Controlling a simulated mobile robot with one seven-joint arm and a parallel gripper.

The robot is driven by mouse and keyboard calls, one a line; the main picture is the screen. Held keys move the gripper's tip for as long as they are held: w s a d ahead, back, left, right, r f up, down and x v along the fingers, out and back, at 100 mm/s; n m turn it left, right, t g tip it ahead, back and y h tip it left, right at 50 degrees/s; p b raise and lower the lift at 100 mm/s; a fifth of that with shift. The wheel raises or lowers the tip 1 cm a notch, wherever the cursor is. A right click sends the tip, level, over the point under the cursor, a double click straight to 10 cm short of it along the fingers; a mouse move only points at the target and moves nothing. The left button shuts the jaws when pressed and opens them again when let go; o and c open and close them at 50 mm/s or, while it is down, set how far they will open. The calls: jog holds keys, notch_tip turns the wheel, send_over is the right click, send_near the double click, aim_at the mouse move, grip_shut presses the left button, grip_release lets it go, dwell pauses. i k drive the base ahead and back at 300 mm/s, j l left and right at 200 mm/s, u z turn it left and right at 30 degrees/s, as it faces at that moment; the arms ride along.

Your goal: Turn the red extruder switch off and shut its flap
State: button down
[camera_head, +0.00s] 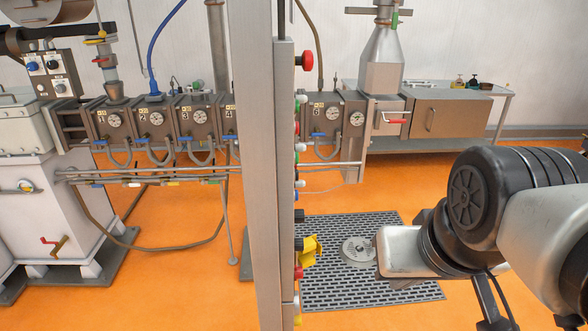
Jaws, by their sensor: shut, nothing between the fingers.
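The control panel (264,180) is a tall grey column seen almost edge-on in the middle of the head view. Its controls stick out along the right edge. A yellow part (309,250) juts out low on that edge and looks like a raised flap. A small red part (299,272) shows just below it and may be the switch. Its on or off position cannot be read from this angle. My arm reaches in from the right, and its silver link lies right of the yellow part, apart from it in the picture. I cannot make out my gripper's fingers.
A red mushroom button (307,61) sits high on the panel's edge, with small green and white knobs below. The extruder barrel (188,122) with dials and hoses runs behind. A dark floor grate (345,290) lies beyond the panel. Orange floor is open around it.

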aim_at(299, 271)
jog(key=i+l+u, duration=0.15)
jog(key=l+u, duration=0.2)
jog(key=i+l+u, duration=0.1)
jog(key=l+u, duration=0.55)
jog(key=i+l+u, duration=0.2)
jog(key=i+l, duration=0.15)
jog(key=k, duration=0.85)
jog(key=i+l+u, duration=0.15)
jog(key=i+l, duration=0.35)
jog(key=i, duration=0.1)
